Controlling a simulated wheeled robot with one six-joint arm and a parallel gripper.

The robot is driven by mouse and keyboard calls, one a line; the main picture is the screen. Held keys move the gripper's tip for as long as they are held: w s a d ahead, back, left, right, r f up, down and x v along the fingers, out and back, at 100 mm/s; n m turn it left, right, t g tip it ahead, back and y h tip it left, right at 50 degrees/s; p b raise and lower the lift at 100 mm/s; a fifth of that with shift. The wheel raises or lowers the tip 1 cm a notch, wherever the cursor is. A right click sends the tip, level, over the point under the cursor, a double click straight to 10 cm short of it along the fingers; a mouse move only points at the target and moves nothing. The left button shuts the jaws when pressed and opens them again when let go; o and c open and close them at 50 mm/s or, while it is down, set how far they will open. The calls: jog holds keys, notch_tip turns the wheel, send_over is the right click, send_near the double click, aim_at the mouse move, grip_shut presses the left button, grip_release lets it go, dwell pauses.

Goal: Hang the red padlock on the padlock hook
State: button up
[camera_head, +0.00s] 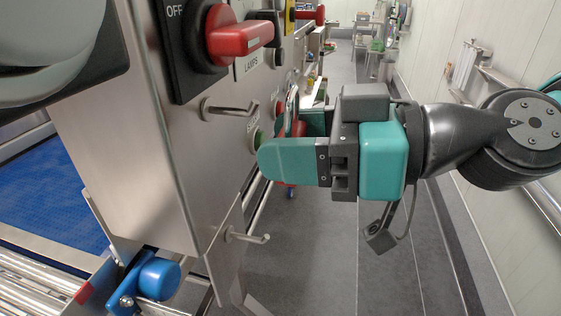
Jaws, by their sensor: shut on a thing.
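My gripper (290,142) comes in from the right, its teal fingers pointing left toward the steel cabinet. It is shut on the red padlock (298,128), which is mostly hidden behind the near finger. The padlock's metal shackle (291,103) stands up above the fingers. One steel hook (230,108) sticks out of the cabinet face below the red switch handle, left of the padlock and apart from it. A second steel hook (248,237) sticks out lower down, below my gripper. I cannot tell by label which one is the padlock hook.
A blue knob (158,278) and a blue conveyor belt (45,205) lie at the left. The grey floor (325,240) below is clear.

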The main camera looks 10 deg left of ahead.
aim_at(212, 136)
jog(key=a+p, duration=0.2)
jog(key=a, duration=0.1)
jog(key=a+p, duration=0.1)
jog(key=shift+w+a+r, duration=0.2)
jog(key=shift+w+a, duration=0.05)
jog(key=shift+a, duration=0.05)
jog(key=shift+w+a+f, duration=0.1)
jog(key=shift+a+f, duration=0.05)
jog(key=shift+a, duration=0.25)
jog(key=shift+f, duration=0.1)
